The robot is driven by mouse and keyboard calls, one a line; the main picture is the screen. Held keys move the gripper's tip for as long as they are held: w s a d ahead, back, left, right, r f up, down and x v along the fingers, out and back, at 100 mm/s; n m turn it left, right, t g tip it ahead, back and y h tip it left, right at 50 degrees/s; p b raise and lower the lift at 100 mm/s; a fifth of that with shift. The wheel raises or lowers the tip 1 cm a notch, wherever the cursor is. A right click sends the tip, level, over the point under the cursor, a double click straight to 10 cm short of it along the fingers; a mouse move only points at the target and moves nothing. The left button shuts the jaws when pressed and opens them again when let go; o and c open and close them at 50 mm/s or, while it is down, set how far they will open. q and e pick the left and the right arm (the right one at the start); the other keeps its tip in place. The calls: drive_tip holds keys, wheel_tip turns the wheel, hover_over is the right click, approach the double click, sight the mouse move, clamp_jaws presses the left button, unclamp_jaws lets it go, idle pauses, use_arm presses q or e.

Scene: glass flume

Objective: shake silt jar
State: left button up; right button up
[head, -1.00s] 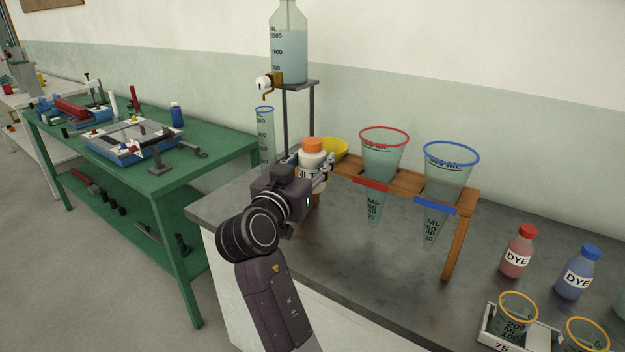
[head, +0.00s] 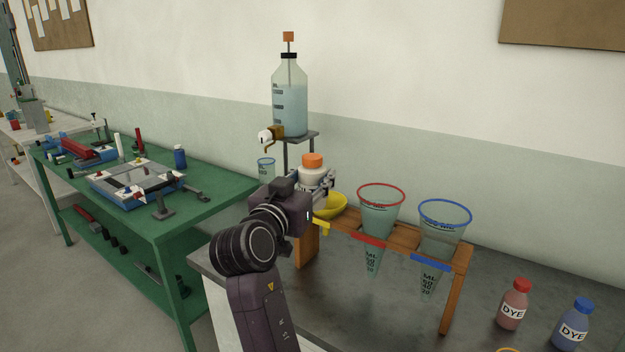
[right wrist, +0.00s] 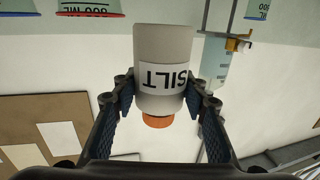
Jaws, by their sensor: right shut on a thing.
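The silt jar (head: 312,172) is white with an orange cap and is held up in the air by my right gripper (head: 322,184). In the right wrist view the jar (right wrist: 163,50) shows its SILT label, upside down in that picture, with the orange cap toward the bottom. The two fingers of my right gripper (right wrist: 163,105) are closed on the jar's sides near its cap. In the head view the jar stands upright, cap on top, and the gripper and wrist hide its lower part. My left gripper is not in view.
A wooden rack (head: 457,255) holds a red-rimmed cone (head: 377,218) and a blue-rimmed cone (head: 440,232) right of the jar. A yellow funnel (head: 330,207) is close behind the gripper. A large bottle (head: 289,100) stands behind on a stand. Dye bottles (head: 514,304) stand at right.

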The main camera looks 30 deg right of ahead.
sight(313, 156)
wheel_tip(313, 156, up, 8)
wheel_tip(313, 156, down, 8)
drive_tip(key=shift+f, duration=0.2)
drive_tip(key=r, duration=0.8)
drive_tip(key=shift+d, duration=0.2)
drive_tip(key=shift+a+f, duration=0.1)
drive_tip(key=shift+a, duration=0.1)
drive_tip(key=f, duration=0.7)
drive_tip(key=shift+s+a+f, duration=0.1)
drive_tip(key=shift+a+f, duration=0.1)
drive_tip(key=shift+f, duration=0.2)
drive_tip(key=r, duration=0.5)
drive_tip(key=d+r, duration=0.1)
drive_tip(key=r, duration=0.2)
drive_tip(key=shift+a+f, duration=0.15)
drive_tip(key=shift+a, duration=0.1)
drive_tip(key=f, duration=0.7)
drive_tip(key=shift+a+f, duration=0.3)
drive_tip(key=r, duration=0.5)
drive_tip(key=d+r, duration=0.1)
drive_tip(key=r, duration=0.1)
drive_tip(key=shift+r, duration=0.3)
drive_tip(key=shift+a, duration=0.2)
drive_tip(key=f, duration=0.7)
drive_tip(key=shift+a+f, duration=0.2)
drive_tip(key=shift+f, duration=0.15)
drive_tip(key=shift+d, duration=0.2)
